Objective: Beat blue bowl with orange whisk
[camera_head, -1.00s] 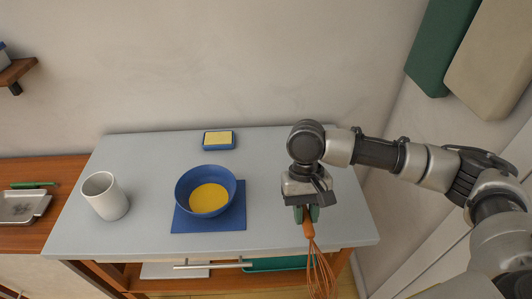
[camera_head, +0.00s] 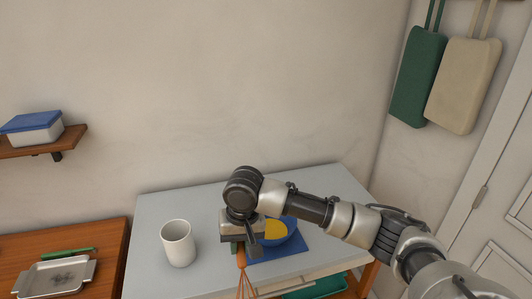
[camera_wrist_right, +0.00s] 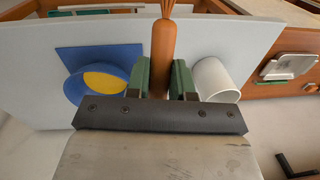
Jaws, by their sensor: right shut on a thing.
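The blue bowl (camera_head: 291,240) holds something yellow (camera_head: 275,230) and stands on a blue mat (camera_head: 296,250). My arm and gripper hide the bowl's left part in the head view. In the right wrist view, the green fingers (camera_wrist_right: 162,82) clasp the handle (camera_wrist_right: 164,45) from both sides. The whisk is outside the bowl. My left gripper is not in view.
A white cup (camera_head: 178,243) stands left of my gripper on the pale table (camera_head: 150,212). A wooden counter (camera_head: 100,240) with a metal tray (camera_head: 58,277) lies at left. A shelf (camera_head: 40,140) holds a blue-lidded box (camera_head: 35,128).

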